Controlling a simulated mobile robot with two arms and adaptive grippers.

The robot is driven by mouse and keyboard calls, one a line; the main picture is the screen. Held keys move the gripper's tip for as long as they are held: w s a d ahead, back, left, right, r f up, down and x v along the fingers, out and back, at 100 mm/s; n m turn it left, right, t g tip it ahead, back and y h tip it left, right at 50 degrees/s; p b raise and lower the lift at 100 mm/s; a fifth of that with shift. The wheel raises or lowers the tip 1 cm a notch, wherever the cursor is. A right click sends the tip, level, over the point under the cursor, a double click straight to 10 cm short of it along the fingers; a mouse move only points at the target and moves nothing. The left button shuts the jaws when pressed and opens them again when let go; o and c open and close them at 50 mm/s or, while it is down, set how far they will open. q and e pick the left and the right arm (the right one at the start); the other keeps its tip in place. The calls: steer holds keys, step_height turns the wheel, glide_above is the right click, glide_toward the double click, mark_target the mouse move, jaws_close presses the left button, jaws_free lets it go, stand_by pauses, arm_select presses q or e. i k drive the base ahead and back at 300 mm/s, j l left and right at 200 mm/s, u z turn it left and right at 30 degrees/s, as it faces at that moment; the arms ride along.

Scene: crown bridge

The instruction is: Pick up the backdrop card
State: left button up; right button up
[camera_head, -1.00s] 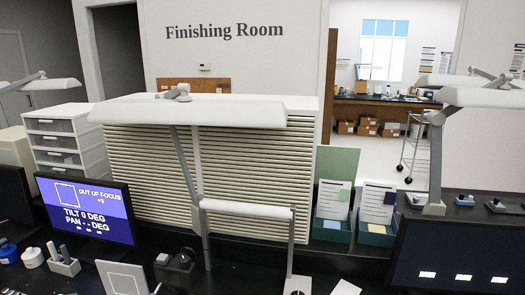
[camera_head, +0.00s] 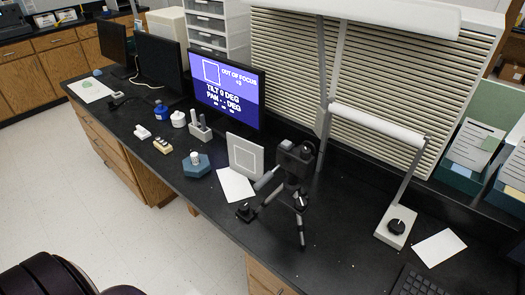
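Which piece is the backdrop card I cannot tell for certain. An upright pale grey card with a square outline (camera_head: 245,157) stands on the black bench, in front of the lit monitor. A blank white card (camera_head: 236,185) lies flat at its foot, beside a small black tripod device (camera_head: 293,165). Another blank white card (camera_head: 440,248) lies flat at the right, near the lamp base. Neither of my grippers is in view.
The monitor (camera_head: 226,88) reads "OUT OF FOCUS". A blue hexagonal base with a small white piece (camera_head: 196,164) sits near the bench's front edge. A lamp (camera_head: 376,128) and a keyboard (camera_head: 416,283) are at the right. Bare bench lies between tripod and lamp.

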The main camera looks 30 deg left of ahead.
mark_target(245, 158)
steer(key=i+j+z, duration=0.15)
steer(key=j, duration=0.9)
steer(key=j+z, duration=0.1)
steer(key=j, duration=0.9)
